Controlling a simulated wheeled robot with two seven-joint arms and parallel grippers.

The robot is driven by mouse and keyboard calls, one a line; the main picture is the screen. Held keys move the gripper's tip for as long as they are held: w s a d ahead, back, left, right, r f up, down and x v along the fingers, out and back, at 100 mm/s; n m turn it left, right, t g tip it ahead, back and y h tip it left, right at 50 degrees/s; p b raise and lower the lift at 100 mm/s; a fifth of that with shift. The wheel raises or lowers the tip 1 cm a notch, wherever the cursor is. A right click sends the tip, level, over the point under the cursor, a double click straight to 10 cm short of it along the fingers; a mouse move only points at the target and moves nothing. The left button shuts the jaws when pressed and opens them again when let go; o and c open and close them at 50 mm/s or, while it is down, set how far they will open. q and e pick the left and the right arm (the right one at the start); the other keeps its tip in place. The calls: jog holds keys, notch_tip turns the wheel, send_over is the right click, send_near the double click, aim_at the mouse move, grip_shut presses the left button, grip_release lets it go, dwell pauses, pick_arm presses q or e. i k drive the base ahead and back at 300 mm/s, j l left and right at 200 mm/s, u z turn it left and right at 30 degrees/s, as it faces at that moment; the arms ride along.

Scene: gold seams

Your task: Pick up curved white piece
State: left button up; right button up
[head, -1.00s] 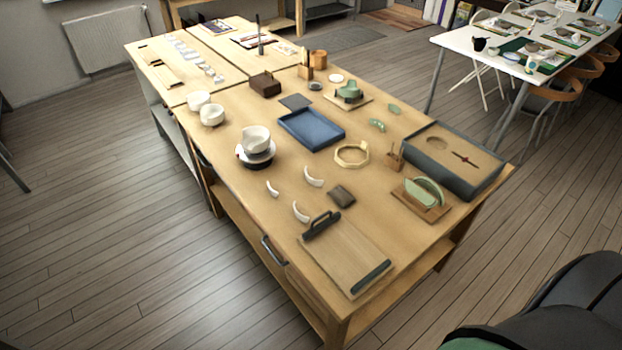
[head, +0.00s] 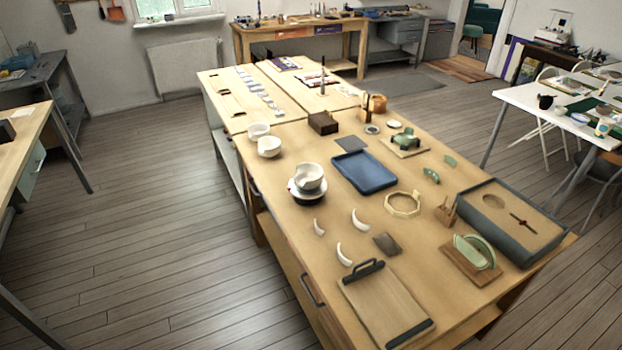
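Three curved white pieces lie apart on the wooden table, near its left front part. One small piece (head: 319,228) is at the left, one (head: 360,220) is to its right, and one (head: 344,255) is nearer the front, just behind the clipboard-like board. A broken white bowl (head: 309,177) sits on a stack of dishes behind them. Neither of my grippers shows in the head view.
The wooden table (head: 290,240) has a board with a dark handle (head: 385,305) at the front and a dark brown block (head: 387,243) beside the pieces. A blue tray (head: 364,173), an octagonal wooden ring (head: 403,204) and a dark-rimmed box (head: 510,222) stand farther right. Open floor lies left of the table.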

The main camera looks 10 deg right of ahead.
aim_at(362, 227)
jog(key=k+j+z, duration=0.1)
jog(key=z, duration=0.3)
jog(key=k+j+z, duration=0.1)
jog(key=z, duration=0.3)
jog(key=k+z, duration=0.2)
jog(key=z, duration=0.2)
